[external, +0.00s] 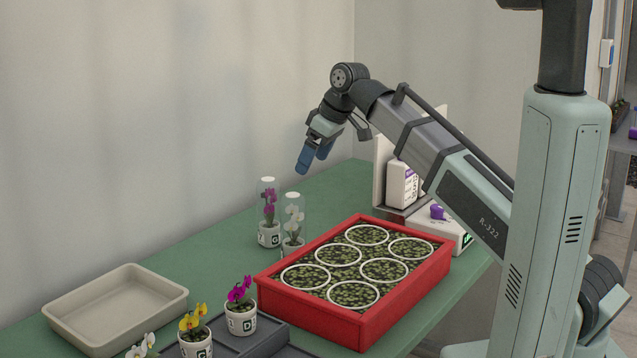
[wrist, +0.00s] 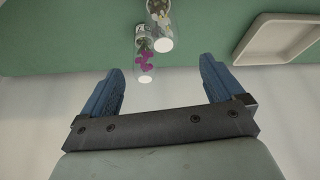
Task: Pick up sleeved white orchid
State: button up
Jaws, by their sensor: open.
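The sleeved white orchid (external: 293,222) stands upright on the green table in a clear sleeve with a white top, at the left edge of the red tray. It also shows in the wrist view (wrist: 159,22), upper middle. A sleeved purple orchid (external: 268,207) stands close beside it, to its left, and shows in the wrist view (wrist: 145,62) too. My gripper (external: 315,160) is open and empty, with blue fingers, in the air above and beyond both sleeves. In the wrist view its fingers (wrist: 160,75) are spread wide, with nothing between them. The white orchid's pot is partly hidden by the tray.
The red tray (external: 360,328) with several white rings over foliage fills the table's middle. An empty beige tray (external: 115,305) is at left. Unsleeved purple (external: 240,308) and yellow (external: 194,335) potted orchids stand in front. White bottles (external: 402,185) are behind the red tray.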

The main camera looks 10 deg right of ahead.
aim_at(296, 195)
jog(key=x, duration=0.8)
jog(key=shift+f, duration=0.1)
jog(key=shift+x, duration=2.7)
jog(key=shift+s+a, duration=0.1)
jog(key=shift+s, duration=0.1)
jog(key=c, duration=1.6)
jog(key=shift+o, duration=0.2)
